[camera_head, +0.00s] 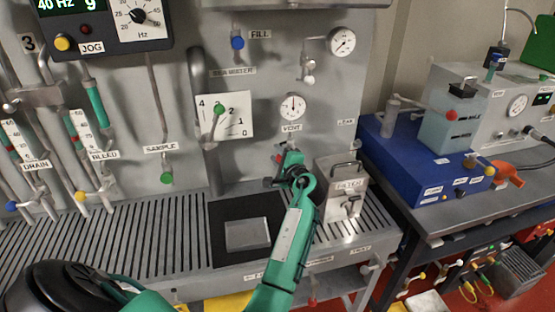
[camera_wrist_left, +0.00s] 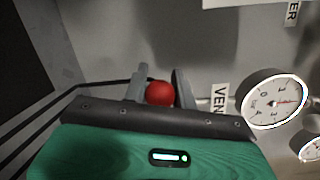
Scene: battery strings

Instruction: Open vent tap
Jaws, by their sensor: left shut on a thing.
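The vent tap's red ball knob (camera_wrist_left: 160,93) shows in the left wrist view between the two grey fingers of my left gripper (camera_wrist_left: 160,80). The gripper is shut on it. In the head view my left gripper (camera_head: 283,160) is at the panel just below the VENT label (camera_head: 291,128), and it hides most of the tap. The VENT label (camera_wrist_left: 219,101) also shows in the left wrist view, right of the fingers. The turn of the tap cannot be told. My right gripper is not in view.
A gauge (camera_head: 292,106) is above the VENT label. A metal box with a handle (camera_head: 343,185) stands close right of my left gripper. A green sample knob (camera_head: 167,178) is to the left. The slotted bench top (camera_head: 150,225) is mostly clear. A blue unit (camera_head: 420,165) stands on the right-hand table.

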